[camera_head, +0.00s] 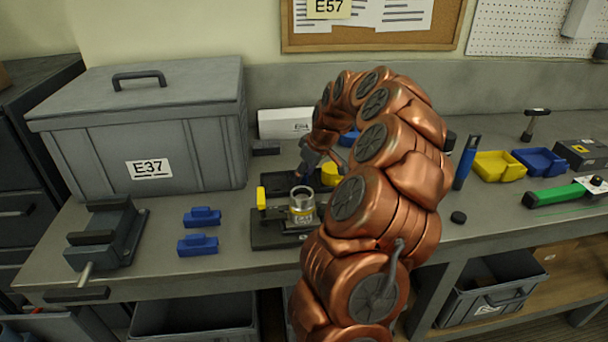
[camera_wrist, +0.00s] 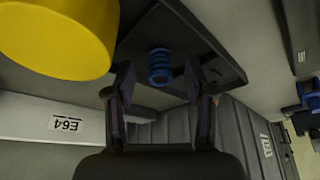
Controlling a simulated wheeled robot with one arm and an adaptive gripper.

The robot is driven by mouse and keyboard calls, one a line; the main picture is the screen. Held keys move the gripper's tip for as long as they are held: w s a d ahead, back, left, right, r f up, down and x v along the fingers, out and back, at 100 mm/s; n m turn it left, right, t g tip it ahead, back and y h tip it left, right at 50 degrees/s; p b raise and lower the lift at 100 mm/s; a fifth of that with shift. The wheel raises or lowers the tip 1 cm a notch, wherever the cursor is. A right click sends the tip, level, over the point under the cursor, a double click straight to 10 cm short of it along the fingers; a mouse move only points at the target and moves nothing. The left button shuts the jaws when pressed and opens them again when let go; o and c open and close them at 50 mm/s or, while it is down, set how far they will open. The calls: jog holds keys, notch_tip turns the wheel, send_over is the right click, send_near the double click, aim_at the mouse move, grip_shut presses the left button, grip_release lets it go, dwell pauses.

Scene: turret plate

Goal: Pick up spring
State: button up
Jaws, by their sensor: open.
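The spring (camera_wrist: 160,66) is a small blue coil in the wrist view. It stands on a dark plate (camera_wrist: 217,52), between and just beyond my fingertips. My gripper (camera_wrist: 158,80) is open, with one dark finger to each side of the spring and nothing held. In the head view my gripper (camera_head: 313,164) is low over the bench behind the turret fixture, partly hidden by my arm. I cannot make out the spring in that view.
A yellow cylinder (camera_wrist: 60,35) is close to my gripper. A white box (camera_head: 285,122) stands at the back, near the large grey case (camera_head: 150,125). A fixture with a metal cup (camera_head: 302,205) stands in front. Blue blocks (camera_head: 198,244) lie left.

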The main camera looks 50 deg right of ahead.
jog(key=shift+f, duration=0.15)
jog(key=shift+c, duration=0.2)
grip_shut()
